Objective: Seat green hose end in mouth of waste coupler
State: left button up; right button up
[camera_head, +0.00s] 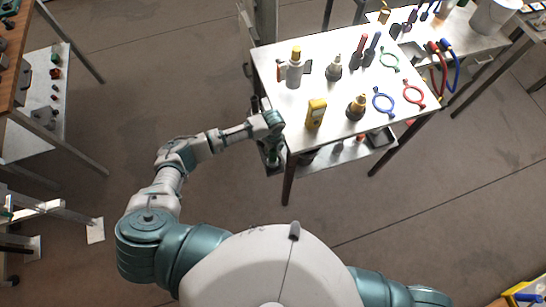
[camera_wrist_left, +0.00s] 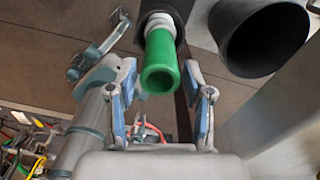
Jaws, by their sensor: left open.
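The green hose end (camera_wrist_left: 160,68) is a round tube with an open mouth facing the left wrist camera. Behind it are white rings and a dark collar (camera_wrist_left: 155,18). My left gripper (camera_wrist_left: 163,98) is open, with one blue-grey finger on each side of the green tube; I cannot tell whether they touch it. A wide black open mouth (camera_wrist_left: 265,40), perhaps the waste coupler, is to the right, apart from the green tube. In the head view my left gripper (camera_head: 270,128) is at the table's left front corner and hides most of what is there. My right gripper is out of view.
A grey panel (camera_wrist_left: 285,125) stands close on the right in the wrist view. Floor in front is clear.

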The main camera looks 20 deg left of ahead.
pick_arm(q)
grip_shut()
dwell(0.3)
